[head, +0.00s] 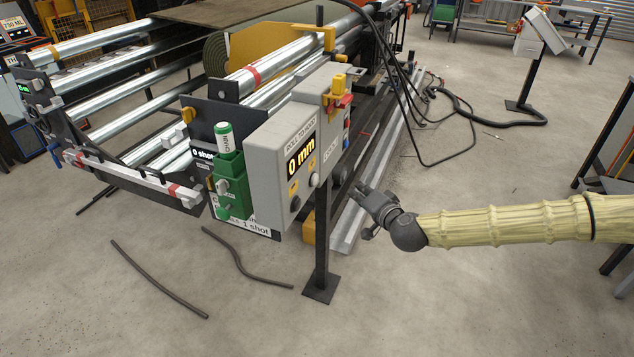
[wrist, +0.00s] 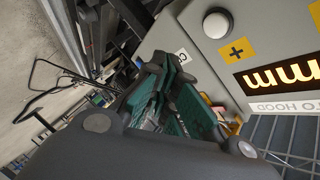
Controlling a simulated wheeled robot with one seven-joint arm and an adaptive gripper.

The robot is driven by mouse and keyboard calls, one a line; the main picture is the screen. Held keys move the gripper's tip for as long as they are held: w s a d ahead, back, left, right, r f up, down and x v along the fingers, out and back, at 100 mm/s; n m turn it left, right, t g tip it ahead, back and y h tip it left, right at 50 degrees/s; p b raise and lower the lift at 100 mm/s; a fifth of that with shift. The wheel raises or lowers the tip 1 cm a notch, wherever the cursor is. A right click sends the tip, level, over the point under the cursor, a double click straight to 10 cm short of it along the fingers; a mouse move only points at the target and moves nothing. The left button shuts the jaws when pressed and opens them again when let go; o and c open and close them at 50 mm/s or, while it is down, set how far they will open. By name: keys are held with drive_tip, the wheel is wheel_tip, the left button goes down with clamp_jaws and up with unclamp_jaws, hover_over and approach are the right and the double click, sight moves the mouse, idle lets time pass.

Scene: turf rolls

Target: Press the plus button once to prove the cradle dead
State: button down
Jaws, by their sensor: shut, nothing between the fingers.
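The grey control box (head: 262,165) stands on a dark post, with its display (head: 301,158) reading "0 mm". Two yellow labels with round buttons sit below the display. In the wrist view the plus label (wrist: 237,50) lies beside a pale round button (wrist: 217,23), near the display (wrist: 285,75). In the head view that button (head: 314,180) is the right one. My gripper (head: 362,198) is to the right of the box and post, apart from them. In the wrist view its teal-padded fingers (wrist: 168,85) are together and empty, and the button is clear of them.
The roller cradle (head: 100,115) fills the left and back. A green holder (head: 232,188) hangs on the box's left side. The post's foot (head: 320,288) and loose dark rods (head: 155,278) are on the floor. Black cables (head: 410,100) hang behind my gripper. Floor in front is mostly free.

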sight(314, 179)
drive_tip(key=shift+w+d+r, duration=0.3)
drive_tip(key=shift+w+r, duration=0.05)
drive_tip(key=shift+r, duration=0.1)
drive_tip(key=w+a, duration=0.2)
drive_tip(key=a, duration=0.6)
drive_tip(key=shift+w+a, duration=0.2)
drive_tip(key=shift+w, duration=0.15)
drive_tip(key=shift+w+a, duration=0.1)
drive_tip(key=shift+a, duration=0.15)
idle(1.3)
drive_tip(key=shift+a, duration=0.15)
drive_tip(key=shift+w+a, duration=0.2)
drive_tip(key=shift+a, duration=0.25)
idle(1.2)
drive_tip(key=shift+d, duration=0.2)
drive_tip(key=shift+s+d, duration=0.3)
drive_tip(key=shift+d, duration=0.35)
